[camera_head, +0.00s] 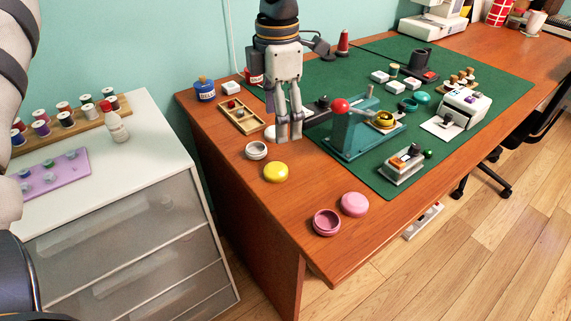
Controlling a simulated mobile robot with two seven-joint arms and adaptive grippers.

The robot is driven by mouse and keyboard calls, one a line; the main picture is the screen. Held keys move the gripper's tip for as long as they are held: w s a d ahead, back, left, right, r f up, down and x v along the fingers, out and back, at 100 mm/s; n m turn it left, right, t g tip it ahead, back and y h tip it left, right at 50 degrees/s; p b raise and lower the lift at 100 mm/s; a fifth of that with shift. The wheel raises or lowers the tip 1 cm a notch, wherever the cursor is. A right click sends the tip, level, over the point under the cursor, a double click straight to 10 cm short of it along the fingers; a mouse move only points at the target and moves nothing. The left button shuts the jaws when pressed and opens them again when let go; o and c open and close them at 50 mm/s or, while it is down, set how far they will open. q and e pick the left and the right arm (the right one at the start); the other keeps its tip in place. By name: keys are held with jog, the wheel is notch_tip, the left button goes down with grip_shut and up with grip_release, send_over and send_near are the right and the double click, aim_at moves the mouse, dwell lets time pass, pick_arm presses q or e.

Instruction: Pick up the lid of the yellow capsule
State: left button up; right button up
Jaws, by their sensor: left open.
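A yellow domed piece (275,172) lies on the brown desk near its left edge. It looks like the capsule lid, dome up. A whitish-grey open round cup (256,150) sits just behind it. A second yellow round piece (384,119) sits in the green hand press; I cannot tell which half it is. My left gripper (288,138) points down over the desk, behind and slightly right of the yellow domed piece and apart from it. Its fingers are open, with nothing seen between them. It partly hides a pale round thing behind it. My right gripper is not in view.
The green press (348,128) with its red-knobbed lever stands close right of my gripper. A pink cup (326,222) and pink lid (353,204) lie at the front edge. Bare desk surrounds the yellow domed piece in front.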

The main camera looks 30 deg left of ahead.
aim_at(276, 167)
pick_arm(q)
jog(key=f, duration=1.2)
jog(key=shift+s+a+b, duration=0.3)
jog(key=shift+s+b, duration=0.05)
jog(key=shift+s, duration=0.05)
jog(key=shift+r, duration=0.1)
jog(key=c, duration=0.9)
